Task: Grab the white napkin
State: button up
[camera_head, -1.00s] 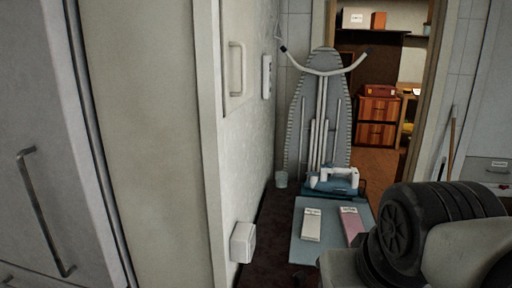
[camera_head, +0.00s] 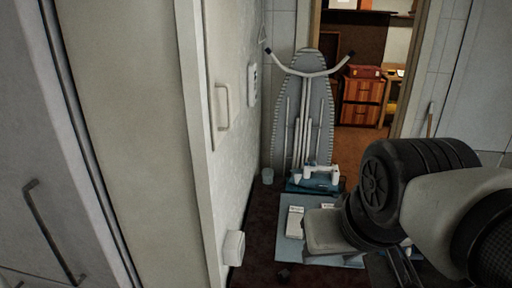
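A white, flat, oblong item with small dark print, which looks like the napkin pack (camera_head: 295,224), lies on a low light-blue surface (camera_head: 287,250) below the ironing board. A similar pink item lay to its right in the earlier view. Now my arm hides most of that place, and only a pale printed end (camera_head: 328,206) shows. My arm, with grey links and a black ridged joint, reaches in from the right and overlaps the right part of the blue surface. I cannot make out the fingers of my gripper. The white pack is not held.
A folded ironing board (camera_head: 304,115) leans on the back wall, with a blue-white iron (camera_head: 317,178) at its foot. A white wall box (camera_head: 233,247) juts out on the left. The doorway is at the back right.

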aim_at(293, 229)
jog(key=k+l, duration=0.1)
jog(key=l, duration=0.4)
jog(key=k+l+u, duration=0.1)
jog(key=l, duration=0.4)
jog(key=k+l, duration=0.1)
jog(key=l, duration=0.35)
jog(key=l+u, duration=0.1)
jog(key=l, duration=0.3)
jog(key=k+l+u, duration=0.1)
jog(key=l, duration=0.25)
jog(key=k+l+u, duration=0.1)
jog(key=l, duration=0.3)
jog(key=l+u, duration=0.3)
jog(key=l, duration=0.85)
jog(key=i+l+u, duration=0.1)
jog(key=i+l, duration=0.15)
jog(key=i+l+u, duration=0.15)
jog(key=l, duration=0.3)
jog(key=i+l+u, duration=0.1)
jog(key=i+l, duration=0.15)
jog(key=i+l+u, duration=0.1)
jog(key=i+l, duration=0.25)
jog(key=i, duration=0.2)
jog(key=i+l, duration=0.35)
jog(key=i, duration=0.15)
jog(key=i+l+u, duration=0.15)
jog(key=i+l, duration=0.25)
jog(key=i, duration=0.15)
